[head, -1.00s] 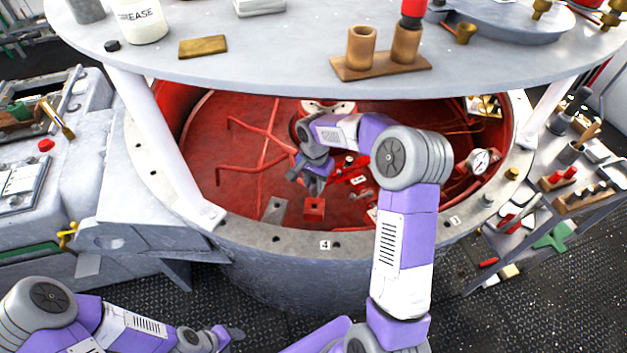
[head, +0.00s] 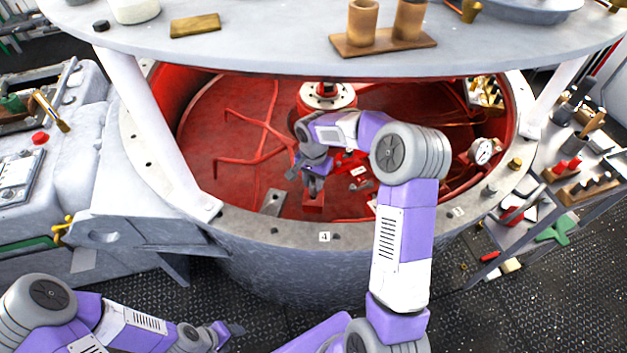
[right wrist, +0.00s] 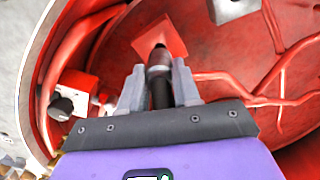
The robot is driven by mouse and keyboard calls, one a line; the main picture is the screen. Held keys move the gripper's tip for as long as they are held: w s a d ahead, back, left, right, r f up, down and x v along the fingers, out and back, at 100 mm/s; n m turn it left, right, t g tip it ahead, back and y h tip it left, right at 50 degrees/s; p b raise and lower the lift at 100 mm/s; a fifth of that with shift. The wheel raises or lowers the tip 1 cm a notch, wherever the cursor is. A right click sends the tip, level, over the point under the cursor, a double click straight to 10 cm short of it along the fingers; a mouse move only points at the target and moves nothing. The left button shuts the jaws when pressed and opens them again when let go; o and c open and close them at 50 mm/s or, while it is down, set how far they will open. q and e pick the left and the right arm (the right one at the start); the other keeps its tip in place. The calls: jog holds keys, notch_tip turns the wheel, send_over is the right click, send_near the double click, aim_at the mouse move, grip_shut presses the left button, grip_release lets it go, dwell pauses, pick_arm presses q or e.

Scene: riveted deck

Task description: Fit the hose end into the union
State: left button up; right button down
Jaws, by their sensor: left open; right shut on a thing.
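My right gripper (head: 313,186) is down inside the red drum, just above a small red block (head: 313,203), which looks like the union. In the right wrist view, its grey fingers (right wrist: 159,88) are shut on the dark hose end (right wrist: 159,68), which has a grey-brown metal collar. The hose end's tip overlaps the middle of the red block (right wrist: 174,36) in that view. I cannot tell whether the tip is inside it or just over it. My left gripper (head: 232,330) is open and empty, low outside the drum.
The drum's grey flange (head: 270,232) rings the opening, and a round table (head: 250,50) overhangs it. Red pipes (head: 262,155) run along the drum floor. A pressure gauge (head: 483,151) stands at the right. A grey plate (head: 273,202) lies left of the block.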

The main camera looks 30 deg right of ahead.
jog(key=shift+f+b, duration=1.1)
jog(key=shift+f, duration=0.4)
dwell(0.6)
jog(key=c, duration=0.7)
grip_release()
jog(key=shift+r, duration=0.15)
notch_tip(320, 180, up, 8)
jog(key=shift+f+p, duration=0.25)
jog(key=shift+p, duration=0.75)
